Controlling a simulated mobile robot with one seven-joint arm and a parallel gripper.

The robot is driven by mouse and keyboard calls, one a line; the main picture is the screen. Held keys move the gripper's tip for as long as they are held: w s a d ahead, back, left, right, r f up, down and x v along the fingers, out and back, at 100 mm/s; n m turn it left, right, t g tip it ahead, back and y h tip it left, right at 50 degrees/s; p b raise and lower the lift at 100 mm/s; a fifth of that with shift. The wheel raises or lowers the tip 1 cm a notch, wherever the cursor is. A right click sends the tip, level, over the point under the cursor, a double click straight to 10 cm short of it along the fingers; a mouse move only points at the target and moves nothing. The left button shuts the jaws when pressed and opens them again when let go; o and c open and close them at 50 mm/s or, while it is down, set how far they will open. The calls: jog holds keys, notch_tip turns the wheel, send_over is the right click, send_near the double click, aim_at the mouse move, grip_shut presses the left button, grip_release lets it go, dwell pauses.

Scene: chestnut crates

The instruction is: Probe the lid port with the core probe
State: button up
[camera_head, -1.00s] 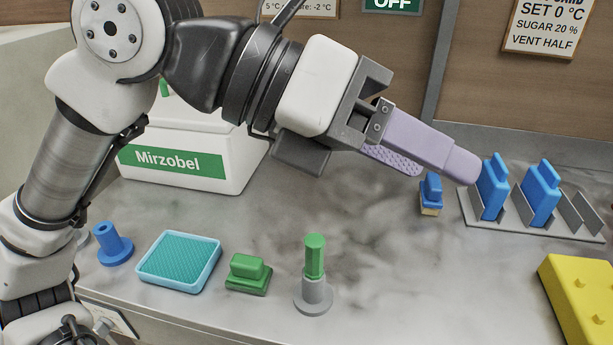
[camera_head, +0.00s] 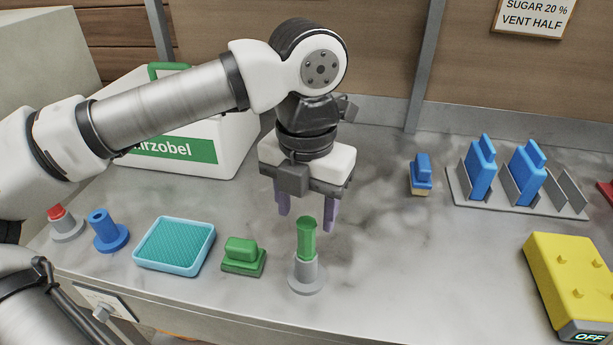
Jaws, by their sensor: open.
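An upright green handle (camera_head: 307,240), which looks like the core probe, stands in a grey round-based holder (camera_head: 307,275) at the front middle of the counter. My gripper (camera_head: 308,212) points down with its lavender fingers apart and empty. The fingers are around or just behind the top of the green handle in the picture; I cannot tell the exact depth. The white Mirzobel crate (camera_head: 232,160) stands at the back left, partly behind my arm. A green piece (camera_head: 168,71) shows at its top. I cannot make out the lid port.
Left of the handle are a green block (camera_head: 243,257), a teal tray (camera_head: 174,245), a blue cylinder piece (camera_head: 108,232) and a red-topped holder (camera_head: 65,224). To the right are a small blue-topped brush (camera_head: 421,175), a grey rack (camera_head: 568,208) with blue plates and a yellow box (camera_head: 570,285).

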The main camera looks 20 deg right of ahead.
aim_at(306, 222)
notch_tip(306, 222, down, 7)
jog(key=shift+f, duration=0.2)
jog(key=shift+c, duration=0.2)
grip_shut()
dwell(0.5)
jog(key=shift+r+p, duration=0.35)
jog(key=shift+r, duration=0.3)
jog(key=c, duration=0.6)
grip_release()
grip_shut()
jog(key=shift+r, duration=0.1)
jog(key=shift+r+p, duration=1.55)
jog(key=shift+r, duration=1.5)
